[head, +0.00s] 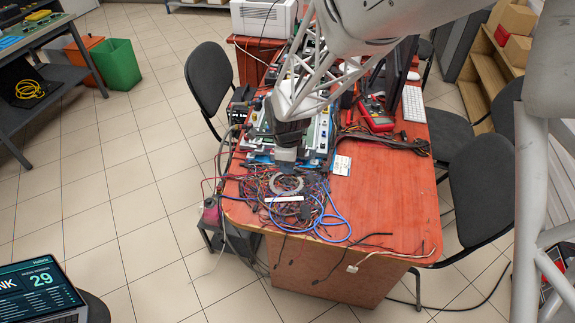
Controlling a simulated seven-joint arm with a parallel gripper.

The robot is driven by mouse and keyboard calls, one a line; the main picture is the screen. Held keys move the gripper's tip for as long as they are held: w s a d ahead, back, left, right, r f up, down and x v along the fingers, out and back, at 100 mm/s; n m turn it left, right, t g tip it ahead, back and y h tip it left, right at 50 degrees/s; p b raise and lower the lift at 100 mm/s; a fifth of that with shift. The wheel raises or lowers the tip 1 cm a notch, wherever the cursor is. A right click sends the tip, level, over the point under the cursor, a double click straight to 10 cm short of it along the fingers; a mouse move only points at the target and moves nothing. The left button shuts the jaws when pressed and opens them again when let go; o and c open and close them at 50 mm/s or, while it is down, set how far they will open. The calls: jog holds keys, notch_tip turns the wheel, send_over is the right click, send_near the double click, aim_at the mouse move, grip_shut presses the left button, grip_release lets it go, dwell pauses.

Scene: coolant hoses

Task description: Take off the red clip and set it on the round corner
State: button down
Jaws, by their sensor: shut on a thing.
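My gripper (286,156) points down over the cluttered left part of the red-brown table (390,190), just behind the tangle of wires. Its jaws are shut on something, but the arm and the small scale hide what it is. I cannot make out the red clip or the coolant hoses in this view. The table's front right corner (432,252) is rounded and mostly bare, with a thin cable near it. The front left corner lies beside the wires.
A wire tangle with a blue cable (335,222) covers the front left of the table. A red multimeter (376,115) and a white keyboard (413,104) lie further back. Black chairs (480,190) stand at the right. The table's right middle is clear.

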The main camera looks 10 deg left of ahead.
jog(key=shift+r, duration=0.65)
jog(key=shift+s, duration=0.1)
jog(key=s+f+n, duration=0.2)
jog(key=s+n, duration=0.1)
jog(key=n, duration=0.1)
jog(key=s+a+f+n, duration=0.1)
jog(key=s+f+n, duration=0.1)
jog(key=n, duration=0.3)
jog(key=s+a+f+n, duration=0.1)
jog(key=s+f+n, duration=0.1)
jog(key=s+n, duration=0.3)
jog(key=shift+s+a, duration=0.1)
jog(key=shift+a, duration=0.05)
jog(key=shift+s+f+n, duration=0.3)
jog(key=shift+s+n, duration=0.2)
jog(key=shift+n, duration=0.2)
jog(key=shift+s+f+n, duration=0.3)
jog(key=shift+s+n, duration=0.15)
jog(key=shift+n, duration=0.25)
jog(key=shift+w+a, duration=0.1)
jog(key=w+a, duration=0.3)
jog(key=w, duration=0.1)
jog(key=w+a+f, duration=0.1)
jog(key=w+a, duration=0.6)
jog(key=w, duration=0.1)
jog(key=shift+a+f, duration=0.15)
jog(key=shift+f, duration=0.05)
